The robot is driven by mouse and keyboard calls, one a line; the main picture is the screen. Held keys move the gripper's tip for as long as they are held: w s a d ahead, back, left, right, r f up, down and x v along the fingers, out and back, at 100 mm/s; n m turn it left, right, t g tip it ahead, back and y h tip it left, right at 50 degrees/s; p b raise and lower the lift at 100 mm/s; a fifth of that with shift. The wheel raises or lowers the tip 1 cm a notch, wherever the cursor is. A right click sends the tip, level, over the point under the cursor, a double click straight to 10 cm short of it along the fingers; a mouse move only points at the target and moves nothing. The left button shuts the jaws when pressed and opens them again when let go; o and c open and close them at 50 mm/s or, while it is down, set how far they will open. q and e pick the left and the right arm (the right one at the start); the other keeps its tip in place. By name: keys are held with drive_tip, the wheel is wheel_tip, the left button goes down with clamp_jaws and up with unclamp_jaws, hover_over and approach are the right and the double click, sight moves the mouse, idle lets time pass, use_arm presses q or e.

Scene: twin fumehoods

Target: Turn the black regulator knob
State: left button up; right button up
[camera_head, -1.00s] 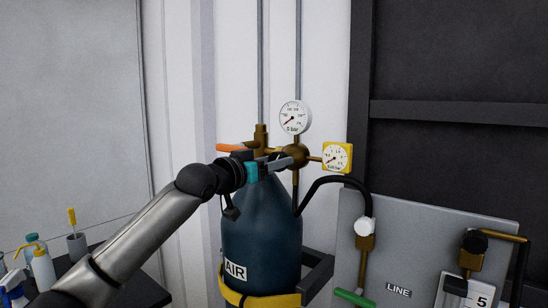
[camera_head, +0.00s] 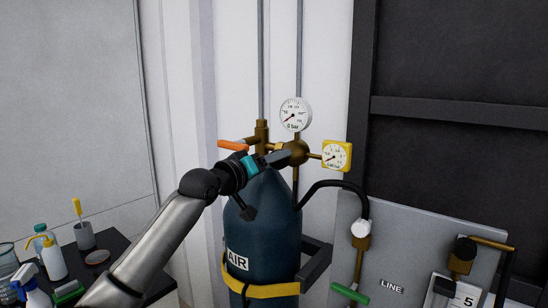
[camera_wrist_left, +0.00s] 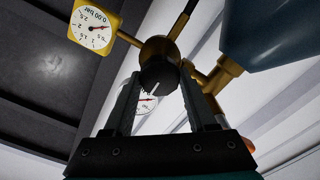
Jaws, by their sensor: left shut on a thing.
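The black regulator knob (camera_wrist_left: 158,76) shows in the left wrist view with a white mark on its face. It sits on the brass regulator body (camera_head: 296,150) above the dark blue AIR cylinder (camera_head: 262,232). My left gripper (camera_head: 283,156) is at the knob, its two fingers (camera_wrist_left: 158,98) on either side of it and shut on it. In the head view the gripper hides the knob. The white round gauge (camera_head: 295,115) and the yellow square gauge (camera_head: 337,156) both have needles pointing to the lower left in the head view. My right gripper is not in view.
An orange handle (camera_head: 233,145) sticks out left of the brass valve, close to my left gripper. A black hose (camera_head: 330,184) runs right to a grey LINE panel (camera_head: 400,240) with a green handle (camera_head: 350,293). Bottles (camera_head: 51,258) stand on a dark bench at left.

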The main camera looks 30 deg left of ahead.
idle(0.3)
use_arm(q)
drive_tip(key=o, duration=1.4)
drive_tip(key=s+b, duration=0.1)
drive_tip(key=s, duration=0.4)
drive_tip(key=s+b, duration=0.1)
drive_tip(key=s, duration=0.4)
drive_tip(key=s+a+b, duration=0.1)
drive_tip(key=s, duration=0.4)
drive_tip(key=shift+s+a+b, duration=0.1)
drive_tip(key=shift+b, duration=0.3)
